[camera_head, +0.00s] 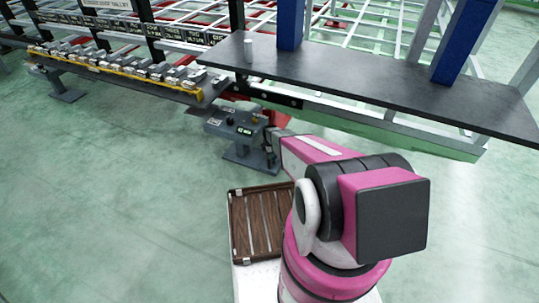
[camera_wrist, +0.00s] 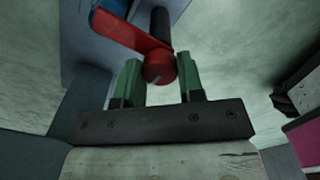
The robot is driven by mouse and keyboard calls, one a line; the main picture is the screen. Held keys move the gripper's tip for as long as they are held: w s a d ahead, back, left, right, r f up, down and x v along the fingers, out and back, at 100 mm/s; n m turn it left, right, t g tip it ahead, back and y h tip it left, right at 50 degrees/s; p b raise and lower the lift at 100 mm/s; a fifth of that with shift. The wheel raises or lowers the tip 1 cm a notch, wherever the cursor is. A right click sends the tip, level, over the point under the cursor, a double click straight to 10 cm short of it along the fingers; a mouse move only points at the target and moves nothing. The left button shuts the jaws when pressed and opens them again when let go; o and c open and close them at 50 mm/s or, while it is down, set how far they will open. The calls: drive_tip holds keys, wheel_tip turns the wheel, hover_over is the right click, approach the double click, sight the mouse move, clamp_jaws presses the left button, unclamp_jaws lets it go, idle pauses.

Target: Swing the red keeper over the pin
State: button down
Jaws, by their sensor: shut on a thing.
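The red keeper (camera_wrist: 128,33) is a flat red arm in the wrist view. It runs from a blue round part (camera_wrist: 112,8) at the upper left down to a red round end. My gripper (camera_wrist: 160,74) has green fingers on either side of that red end and is shut on it. A dark upright cylinder (camera_wrist: 160,22) stands just behind the red end; I cannot tell if it is the pin. In the head view my arm reaches to a grey fixture (camera_head: 236,125) on a stand, and the keeper is too small to make out there.
A dark shelf (camera_head: 370,85) with blue posts lies behind and right of the fixture. A rack of several small parts (camera_head: 130,68) with a yellow edge stands at the left. A brown slatted tray (camera_head: 262,225) is near my base. The green floor at left is clear.

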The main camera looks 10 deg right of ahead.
drive_tip(key=shift+n, duration=0.4)
drive_tip(key=c, duration=0.7)
unclamp_jaws()
drive_tip(key=shift+c, duration=0.2)
drive_tip(key=shift+r, duration=0.15)
wheel_tip(320, 180, up, 11)
drive_tip(key=shift+f, duration=0.2)
drive_tip(key=shift+s, duration=0.1)
